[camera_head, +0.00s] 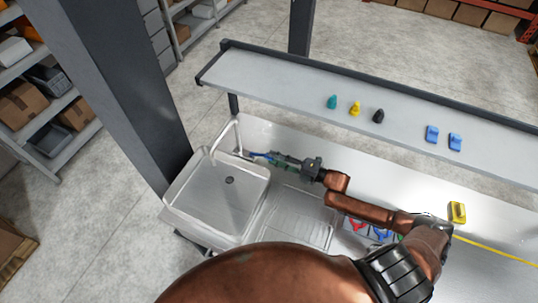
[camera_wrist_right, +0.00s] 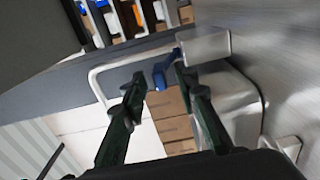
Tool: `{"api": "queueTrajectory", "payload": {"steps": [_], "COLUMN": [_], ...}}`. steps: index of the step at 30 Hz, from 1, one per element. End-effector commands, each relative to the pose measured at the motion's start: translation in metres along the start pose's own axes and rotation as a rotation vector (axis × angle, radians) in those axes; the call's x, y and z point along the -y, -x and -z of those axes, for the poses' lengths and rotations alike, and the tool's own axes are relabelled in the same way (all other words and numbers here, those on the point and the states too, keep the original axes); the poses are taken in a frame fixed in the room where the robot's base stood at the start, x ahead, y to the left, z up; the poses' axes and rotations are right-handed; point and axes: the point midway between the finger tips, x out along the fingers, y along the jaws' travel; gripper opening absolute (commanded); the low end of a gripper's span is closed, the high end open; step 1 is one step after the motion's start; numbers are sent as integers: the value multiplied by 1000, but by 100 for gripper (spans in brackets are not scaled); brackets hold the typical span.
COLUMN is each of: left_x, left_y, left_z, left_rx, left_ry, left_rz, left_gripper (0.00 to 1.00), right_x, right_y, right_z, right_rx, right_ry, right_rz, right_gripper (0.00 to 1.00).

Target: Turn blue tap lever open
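The blue tap lever (camera_wrist_right: 160,76) shows in the right wrist view, sticking out from the silver tap body (camera_wrist_right: 205,47). In the head view the lever (camera_head: 254,154) is a small blue spot at the back of the sink (camera_head: 220,205), by the tap spout (camera_head: 238,135). My right gripper (camera_head: 268,157) reaches the tap from the right. In the wrist view my right gripper (camera_wrist_right: 159,80) is open, with its fingertips on either side of the lever. I cannot tell whether either finger touches it. My left gripper is not in view.
A shelf (camera_head: 290,88) runs above the counter, holding teal (camera_head: 332,102), yellow (camera_head: 355,108) and black (camera_head: 378,116) small items and two blue ones. A yellow item (camera_head: 457,212) sits at the right on the counter. A dark post (camera_head: 115,85) stands left of the sink.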

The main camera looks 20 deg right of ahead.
Motion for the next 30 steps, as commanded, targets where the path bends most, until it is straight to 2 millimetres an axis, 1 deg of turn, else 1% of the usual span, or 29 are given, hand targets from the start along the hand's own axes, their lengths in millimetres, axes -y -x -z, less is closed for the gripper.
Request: {"api": "queueTrajectory", "payload": {"steps": [1,3,6,12,15,16,17,25,28,30], "left_x": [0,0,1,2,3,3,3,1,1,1], "left_y": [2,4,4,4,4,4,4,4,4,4], "left_z": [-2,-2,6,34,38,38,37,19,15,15], "left_rx": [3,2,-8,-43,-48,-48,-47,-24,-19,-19], "left_ry": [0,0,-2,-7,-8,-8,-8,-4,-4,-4], "left_rz": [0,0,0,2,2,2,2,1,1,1], "left_gripper": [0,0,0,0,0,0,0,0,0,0], "right_x": [-2,-2,-1,0,0,0,0,0,-1,-1], "right_y": [-7,-15,-23,-27,-27,-28,-28,-28,-28,-28], "right_z": [0,0,0,0,1,1,1,1,1,1], "right_rx": [-1,-1,0,-2,-3,-3,-3,-4,-4,-4], "right_ry": [0,0,0,0,0,0,0,1,1,1], "right_rz": [-2,-2,-1,1,1,1,1,-1,-2,-2], "right_gripper": [28,28,28,28,28,28,25,7,0,0]}}
